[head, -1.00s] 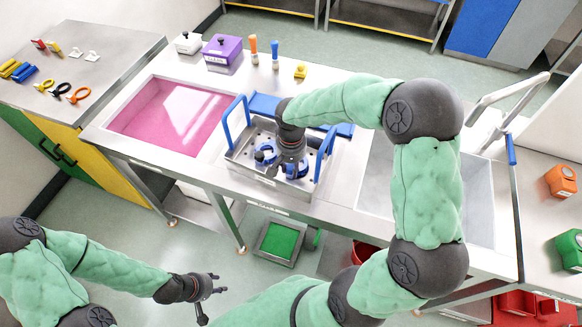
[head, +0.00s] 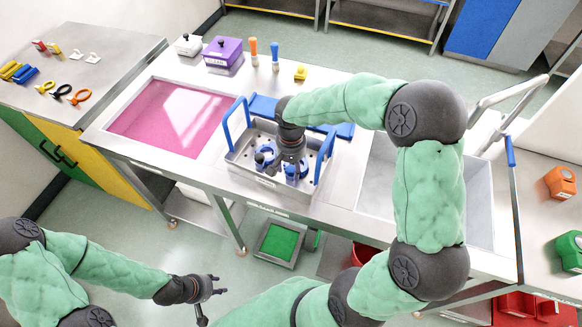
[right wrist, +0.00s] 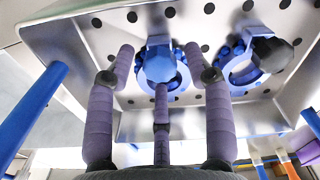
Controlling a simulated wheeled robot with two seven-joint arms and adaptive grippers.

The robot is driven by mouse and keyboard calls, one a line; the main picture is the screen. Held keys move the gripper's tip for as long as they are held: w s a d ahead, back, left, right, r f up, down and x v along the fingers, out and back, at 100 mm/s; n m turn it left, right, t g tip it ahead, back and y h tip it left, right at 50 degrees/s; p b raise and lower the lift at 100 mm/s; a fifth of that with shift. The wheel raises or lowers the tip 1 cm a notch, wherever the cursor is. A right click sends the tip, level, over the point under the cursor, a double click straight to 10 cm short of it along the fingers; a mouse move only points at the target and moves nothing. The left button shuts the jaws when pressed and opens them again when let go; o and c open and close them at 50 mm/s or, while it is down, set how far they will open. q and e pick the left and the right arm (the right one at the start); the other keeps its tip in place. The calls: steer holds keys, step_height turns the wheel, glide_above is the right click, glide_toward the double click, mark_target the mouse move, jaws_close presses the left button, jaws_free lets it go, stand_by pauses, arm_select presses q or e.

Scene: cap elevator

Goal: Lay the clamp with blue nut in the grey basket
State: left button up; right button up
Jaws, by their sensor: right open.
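The grey basket (head: 238,158) is a perforated metal tray with blue handles, standing on the bench. The clamp with blue nut (right wrist: 163,68) lies on its floor; in the head view its blue ring (head: 297,171) shows partly under my gripper. A second clamp with a black knob (right wrist: 270,54) lies beside it in the basket. My right gripper (head: 288,162) is over the basket. Its fingers (right wrist: 162,80) are spread and empty in front of the blue-nut clamp in the wrist view. My left gripper (head: 213,292) is open and empty, low over the floor in front of the bench.
A pink-bottomed basin (head: 170,115) is left of the basket and a grey sink (head: 375,190) right of it. A purple box (head: 222,51), a white box (head: 188,44) and screwdrivers (head: 275,56) stand behind. The basket walls and handles surround my right gripper closely.

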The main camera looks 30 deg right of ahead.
step_height(320, 180, up, 11)
steer(key=p, duration=0.2)
